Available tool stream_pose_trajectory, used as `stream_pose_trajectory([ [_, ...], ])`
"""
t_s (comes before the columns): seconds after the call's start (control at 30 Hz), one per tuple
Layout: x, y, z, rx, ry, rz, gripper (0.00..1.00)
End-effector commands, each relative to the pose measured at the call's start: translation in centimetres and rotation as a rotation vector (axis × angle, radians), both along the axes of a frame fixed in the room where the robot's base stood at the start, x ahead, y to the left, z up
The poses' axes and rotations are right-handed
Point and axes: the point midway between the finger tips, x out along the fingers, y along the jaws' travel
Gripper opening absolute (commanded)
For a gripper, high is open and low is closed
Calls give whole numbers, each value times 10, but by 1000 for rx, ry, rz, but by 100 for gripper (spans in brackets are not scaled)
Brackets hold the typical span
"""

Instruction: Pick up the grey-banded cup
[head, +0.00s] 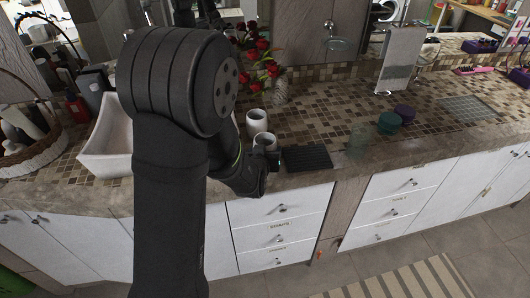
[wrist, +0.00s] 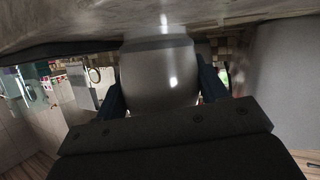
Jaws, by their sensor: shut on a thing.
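A pale grey cup (wrist: 158,72) fills the middle of the wrist view, between the two dark fingers of my gripper (wrist: 160,82), which is shut on it. In the head view, the held cup (head: 265,141) shows its upper part just beyond my gripper (head: 268,158), near the counter's front edge. My wrist hides its lower part, and I cannot tell whether it touches the counter. Its band cannot be made out clearly. A second pale cup (head: 257,121) stands just behind it.
A dark slatted mat (head: 307,158) lies right of my gripper. A white basin (head: 108,150) is at left; red flowers (head: 262,68) stand behind.

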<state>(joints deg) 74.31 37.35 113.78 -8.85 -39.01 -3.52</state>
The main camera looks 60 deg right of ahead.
Motion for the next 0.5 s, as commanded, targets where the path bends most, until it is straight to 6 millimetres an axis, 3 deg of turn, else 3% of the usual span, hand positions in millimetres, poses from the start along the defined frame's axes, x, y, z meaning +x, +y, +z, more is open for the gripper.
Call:
stream_pose_trajectory([
  [0.27, 0, -1, 13, -4, -1, 0, 33],
  [0.5, -1, -1, 46, -7, -1, -1, 33],
])
